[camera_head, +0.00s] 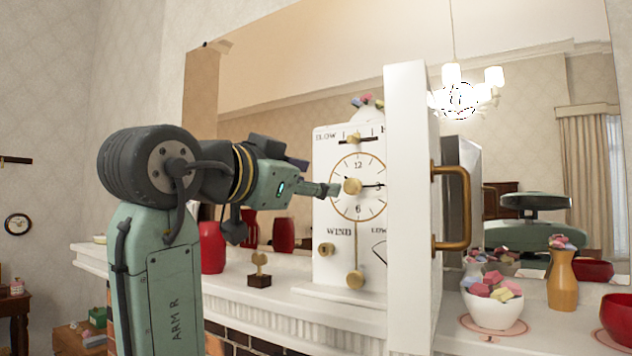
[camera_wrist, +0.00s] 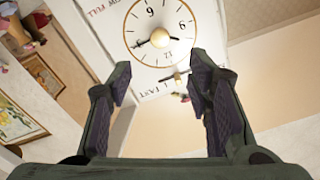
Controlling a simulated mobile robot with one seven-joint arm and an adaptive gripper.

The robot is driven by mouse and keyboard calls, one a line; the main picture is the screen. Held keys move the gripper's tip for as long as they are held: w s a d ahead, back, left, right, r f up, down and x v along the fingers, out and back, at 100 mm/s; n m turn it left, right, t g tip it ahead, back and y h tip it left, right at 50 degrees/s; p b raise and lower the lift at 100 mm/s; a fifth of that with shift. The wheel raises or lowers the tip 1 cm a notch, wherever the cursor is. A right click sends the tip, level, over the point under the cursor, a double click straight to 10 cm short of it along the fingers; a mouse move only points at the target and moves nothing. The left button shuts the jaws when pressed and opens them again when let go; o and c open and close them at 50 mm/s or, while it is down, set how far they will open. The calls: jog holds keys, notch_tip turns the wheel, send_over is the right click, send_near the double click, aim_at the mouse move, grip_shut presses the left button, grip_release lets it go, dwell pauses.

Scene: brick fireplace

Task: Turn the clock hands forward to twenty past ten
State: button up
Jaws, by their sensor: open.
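The white clock (camera_head: 331,155) stands on the mantel; its round dial (camera_head: 358,208) has a brass centre knob (camera_head: 353,187). One dark hand points right, near 3. In the wrist view the dial appears upside down, with the knob (camera_wrist: 159,38) showing; the blob-ended hand (camera_wrist: 140,44) points left, near 3, and a shorter dark piece points right, towards 9. My gripper (camera_head: 328,190) is at the dial's left side in the head view. It also shows in the wrist view (camera_wrist: 158,68), its fingers apart and empty. Whether a fingertip touches the dial cannot be told.
A tall white panel with a brass handle (camera_head: 465,210) stands at the clock's right. Below the dial are a brass winding knob (camera_head: 326,249) and pendulum (camera_head: 355,280). A brass piece on a dark block (camera_head: 259,280), a candy bowl (camera_head: 492,312) and a wooden vase (camera_head: 562,280) stand nearby.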

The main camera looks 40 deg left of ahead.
aim_at(350, 184)
dwell(0.4)
jog(key=w+n, duration=0.1)
jog(key=w, duration=0.2)
jog(key=w+n, duration=0.2)
jog(key=w, duration=0.2)
jog(key=w+n, duration=0.2)
jog(key=w, duration=0.2)
jog(key=shift+a+r, duration=0.15)
jog(key=shift+a, duration=0.2)
jog(key=shift+w, duration=0.65)
jog(key=shift+c, duration=0.3)
grip_shut()
